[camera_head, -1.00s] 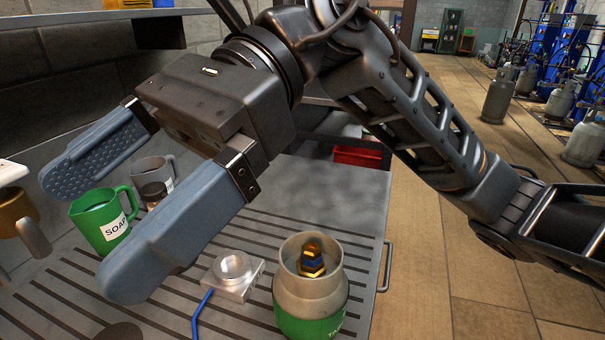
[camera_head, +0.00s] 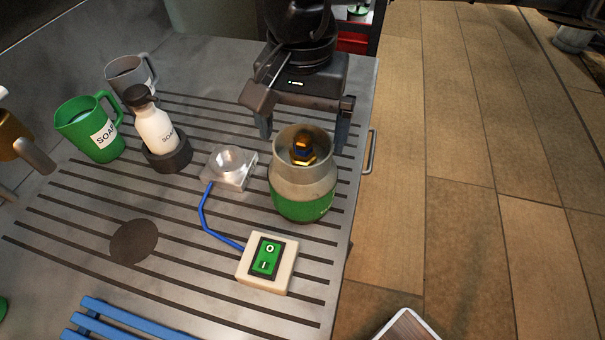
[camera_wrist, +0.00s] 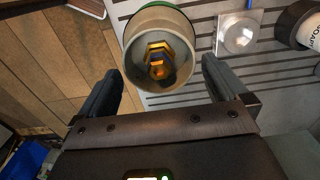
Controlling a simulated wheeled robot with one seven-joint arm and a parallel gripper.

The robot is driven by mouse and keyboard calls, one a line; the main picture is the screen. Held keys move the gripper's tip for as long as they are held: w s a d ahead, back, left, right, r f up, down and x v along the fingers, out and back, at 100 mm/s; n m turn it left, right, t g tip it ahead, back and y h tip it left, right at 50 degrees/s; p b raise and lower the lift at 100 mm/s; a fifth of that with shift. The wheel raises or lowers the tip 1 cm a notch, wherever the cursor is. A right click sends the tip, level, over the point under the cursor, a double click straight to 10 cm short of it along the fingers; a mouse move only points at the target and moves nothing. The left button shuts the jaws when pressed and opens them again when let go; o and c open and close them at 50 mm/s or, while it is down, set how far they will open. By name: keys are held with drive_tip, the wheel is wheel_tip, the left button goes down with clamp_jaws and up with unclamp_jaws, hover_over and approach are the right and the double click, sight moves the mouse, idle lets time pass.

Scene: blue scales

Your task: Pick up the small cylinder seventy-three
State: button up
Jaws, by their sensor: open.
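The small cylinder (camera_head: 302,188) stands upright on the slatted metal table. It has a grey upper part, a green lower band and a brass valve inside its collar. Its number cannot be read. My gripper (camera_head: 306,130) is open, at the far side of the cylinder in the head view. In the wrist view the cylinder (camera_wrist: 160,50) shows ahead, in line with the gap between the two fingers of my gripper (camera_wrist: 162,85).
A soap bottle (camera_head: 155,128), a green jug (camera_head: 91,128) and a grey jug (camera_head: 130,76) stand farther left. The table's right edge carries a handle (camera_head: 369,152).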

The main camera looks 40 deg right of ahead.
sight(303, 138)
drive_tip(key=shift+f+p, duration=0.45)
drive_tip(key=shift+f, duration=1.55)
drive_tip(key=c, duration=1.6)
drive_tip(key=shift+c, duration=0.6)
drive_tip(key=shift+r, duration=0.15)
